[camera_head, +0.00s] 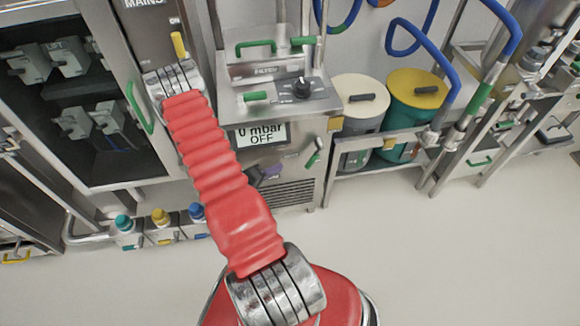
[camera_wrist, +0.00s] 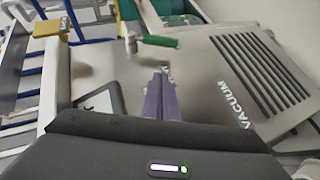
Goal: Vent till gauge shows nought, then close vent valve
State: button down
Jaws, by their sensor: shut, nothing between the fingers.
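The gauge display (camera_head: 262,134) reads "0 mbar OFF" in the head view. In the wrist view its screen (camera_wrist: 101,101) is seen at a slant, its reading not legible. A small valve with a green handle (camera_head: 313,156) sticks out right of the gauge. It also shows in the wrist view (camera_wrist: 160,41), the handle pointing right. A label below it is mostly hidden by my fingers, so I cannot confirm that this is the vent valve. My gripper (camera_head: 271,171), with purple fingers, is shut and empty in front of the steel panel. In the wrist view the fingertips (camera_wrist: 162,76) lie below the valve, apart from its handle.
A "VACUUM" label (camera_wrist: 235,104) and a slotted grille (camera_wrist: 262,70) are on the panel. A yellow tag (camera_head: 335,123) is beside it. Drums (camera_head: 413,88) stand right. The floor (camera_head: 450,240) is clear.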

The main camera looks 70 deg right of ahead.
send_near(314, 158)
jog(key=w+d+f, duration=0.3)
jog(key=w+d, duration=0.1)
jog(key=shift+s+d+f, duration=0.3)
jog(key=shift+s+f, duration=0.05)
jog(key=shift+s, duration=0.25)
jog(key=shift+s+d+f, duration=0.3)
jog(key=shift+s, duration=0.3)
jog(key=shift+s+d+f, duration=0.3)
jog(key=shift+s+f, duration=0.05)
jog(key=shift+s, duration=0.25)
